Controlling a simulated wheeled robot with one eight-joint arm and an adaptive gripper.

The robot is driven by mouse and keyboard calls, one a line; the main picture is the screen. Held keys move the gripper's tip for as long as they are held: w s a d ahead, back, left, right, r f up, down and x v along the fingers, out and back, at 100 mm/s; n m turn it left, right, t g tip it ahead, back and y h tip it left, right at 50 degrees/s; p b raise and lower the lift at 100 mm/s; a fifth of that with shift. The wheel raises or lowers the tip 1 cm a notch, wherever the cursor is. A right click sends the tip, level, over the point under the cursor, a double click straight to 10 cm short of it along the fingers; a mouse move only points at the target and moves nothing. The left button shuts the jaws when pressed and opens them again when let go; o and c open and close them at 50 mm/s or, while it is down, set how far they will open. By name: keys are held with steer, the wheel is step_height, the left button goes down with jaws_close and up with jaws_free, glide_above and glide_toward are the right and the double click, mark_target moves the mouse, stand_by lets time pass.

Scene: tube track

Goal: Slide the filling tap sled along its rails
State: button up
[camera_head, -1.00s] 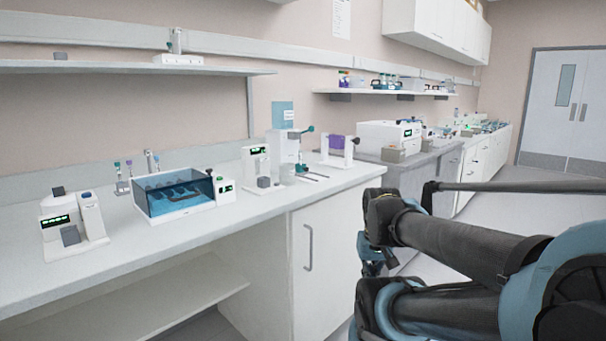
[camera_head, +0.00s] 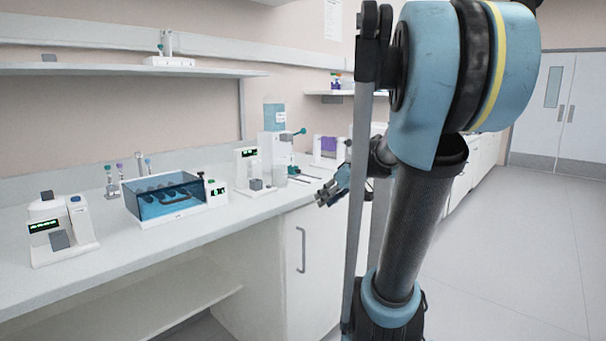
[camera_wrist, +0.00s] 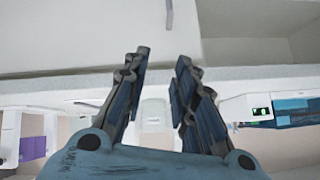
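The filling stand (camera_head: 270,150) is a white upright tower on the bench, with a teal-tipped tap lever (camera_head: 299,132) pointing right. Thin dark rails (camera_head: 303,180) lie at its foot. The sled itself is too small to tell apart from the stand. My gripper (camera_head: 322,196) hangs in front of the bench edge, right of the stand and nearer to me, touching nothing. In the wrist view, which looks upside down, my gripper (camera_wrist: 158,70) has its two fingers spread with nothing held. A pale upright shape (camera_wrist: 155,115) shows beyond, between the fingers.
A blue-lidded water bath (camera_head: 165,198), a small white device with a display (camera_head: 60,230) and a tube rack stand at left. A holder with a purple part (camera_head: 328,145) is right of the stand. A shelf (camera_head: 120,69) runs above. The front bench edge is clear.

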mark_target(300, 171)
steer(key=w+d+r+n+t+y, duration=0.15)
steer(key=w+r, duration=0.25)
steer(key=w, duration=0.4)
steer(key=w+d+r+n+t+y, duration=0.1)
steer(key=w+d+r+t, duration=0.15)
steer(key=w+r, duration=0.4)
steer(key=x, duration=0.6)
steer(key=f+x, duration=0.1)
steer(key=x, duration=0.5)
steer(key=d+x, duration=0.1)
steer(key=x, duration=0.6)
steer(key=shift+f, duration=0.15)
jaws_close()
